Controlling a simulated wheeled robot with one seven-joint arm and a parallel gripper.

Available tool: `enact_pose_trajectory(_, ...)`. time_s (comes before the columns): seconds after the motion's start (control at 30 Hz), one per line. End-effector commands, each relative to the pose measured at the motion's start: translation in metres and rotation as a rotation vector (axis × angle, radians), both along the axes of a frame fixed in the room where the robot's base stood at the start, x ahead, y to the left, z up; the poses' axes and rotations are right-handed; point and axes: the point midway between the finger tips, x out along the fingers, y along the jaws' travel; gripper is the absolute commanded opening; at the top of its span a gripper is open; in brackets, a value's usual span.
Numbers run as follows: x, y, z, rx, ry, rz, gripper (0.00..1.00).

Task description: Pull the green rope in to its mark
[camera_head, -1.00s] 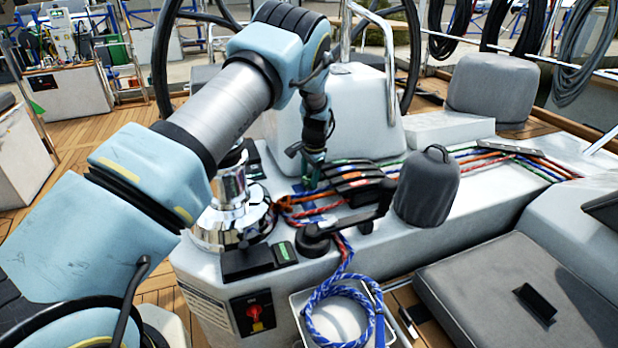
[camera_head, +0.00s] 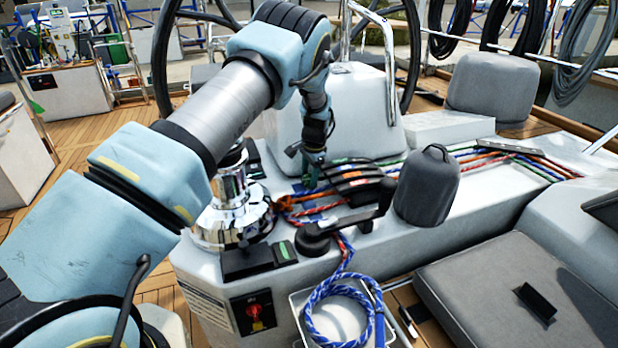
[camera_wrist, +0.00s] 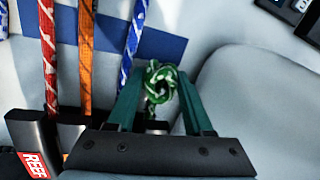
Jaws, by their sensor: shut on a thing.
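The green rope (camera_wrist: 160,84) shows in the wrist view as a knotted green and white bunch between my fingertips. My gripper (camera_wrist: 160,98) is shut on it, with one teal finger on each side. In the head view my gripper (camera_head: 312,182) points down just left of the black rope clutches (camera_head: 352,186), low over the white console. The green rope's run from the clutches to the right is thin and partly hidden. I cannot make out a mark on it.
Red (camera_wrist: 47,50), orange (camera_wrist: 86,55) and blue (camera_wrist: 134,45) ropes run left of my gripper. A chrome winch (camera_head: 232,205) stands left of the clutches, a grey covered winch (camera_head: 427,187) right. A blue rope coil (camera_head: 318,312) hangs over a white tray in front.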

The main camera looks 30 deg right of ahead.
Motion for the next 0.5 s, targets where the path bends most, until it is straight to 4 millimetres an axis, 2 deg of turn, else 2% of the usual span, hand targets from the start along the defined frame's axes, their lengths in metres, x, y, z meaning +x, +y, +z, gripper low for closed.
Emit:
enact_pose_trajectory(0.17,0.001,0.006,0.0,0.001,0.0,0.002,0.0)
enact_pose_trajectory(0.4,0.008,0.056,0.0,0.003,0.001,0.006,0.0)
enact_pose_trajectory(0.5,0.01,0.071,0.0,0.003,0.001,0.006,0.0)
